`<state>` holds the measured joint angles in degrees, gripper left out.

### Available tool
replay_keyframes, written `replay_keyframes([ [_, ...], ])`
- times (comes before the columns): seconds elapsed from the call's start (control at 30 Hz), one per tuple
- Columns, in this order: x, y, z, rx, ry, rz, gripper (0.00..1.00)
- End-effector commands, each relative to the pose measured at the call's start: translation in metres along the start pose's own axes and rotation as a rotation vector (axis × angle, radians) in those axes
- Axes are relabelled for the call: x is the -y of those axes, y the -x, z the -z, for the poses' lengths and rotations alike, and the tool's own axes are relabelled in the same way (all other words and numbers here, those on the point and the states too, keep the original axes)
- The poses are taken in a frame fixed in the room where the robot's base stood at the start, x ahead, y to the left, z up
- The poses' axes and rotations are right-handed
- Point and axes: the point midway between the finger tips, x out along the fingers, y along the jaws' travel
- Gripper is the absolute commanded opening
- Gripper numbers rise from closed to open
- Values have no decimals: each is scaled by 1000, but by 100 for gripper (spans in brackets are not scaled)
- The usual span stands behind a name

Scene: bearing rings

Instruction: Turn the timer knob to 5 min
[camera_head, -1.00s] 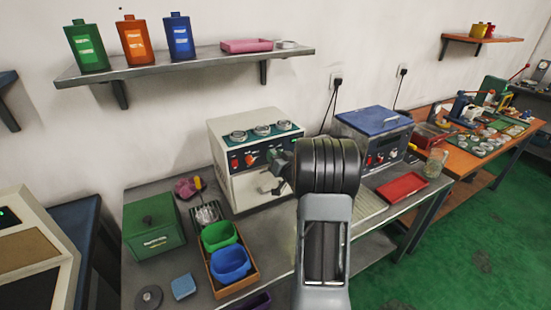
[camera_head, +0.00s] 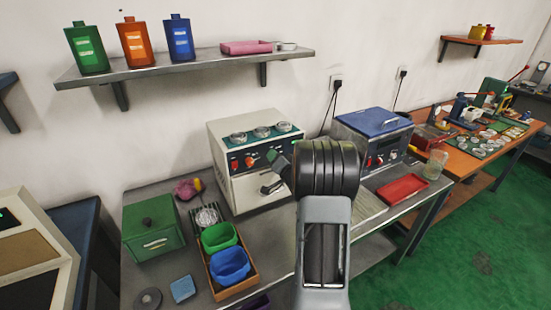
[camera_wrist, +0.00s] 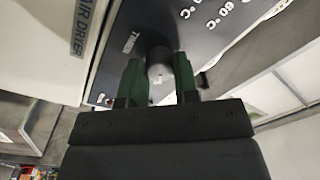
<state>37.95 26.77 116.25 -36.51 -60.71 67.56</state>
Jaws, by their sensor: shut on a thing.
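The timer knob (camera_wrist: 157,54) is a dark round knob on a dark panel marked TIMER, in the wrist view. The green fingers of my gripper (camera_wrist: 159,72) stand on either side of it and are shut on it. A small light spot shows between the fingers. The knob's pointer and the 5 min mark cannot be made out. In the head view my gripper (camera_head: 277,161) is at the front of the white air drier (camera_head: 238,188), at the right end of its control panel. My arm hides part of that area.
Metal rings (camera_head: 262,131) lie on top of the drier, and a drawer-like handle (camera_head: 271,188) is below the panel. A blue-lidded machine (camera_head: 374,122) stands to the right. A green box (camera_head: 152,232) and green and blue bins (camera_head: 229,265) are to the left.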

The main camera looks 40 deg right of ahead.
Motion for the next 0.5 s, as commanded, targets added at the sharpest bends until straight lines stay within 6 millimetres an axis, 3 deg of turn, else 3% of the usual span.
replay_keyframes([
  [0.37, 0, 0, 0, -1, -4, 1, 5],
  [0.4, 0, 0, 0, -1, -4, 1, 30],
  [0.5, 0, 0, 0, -1, -4, 1, 39],
])
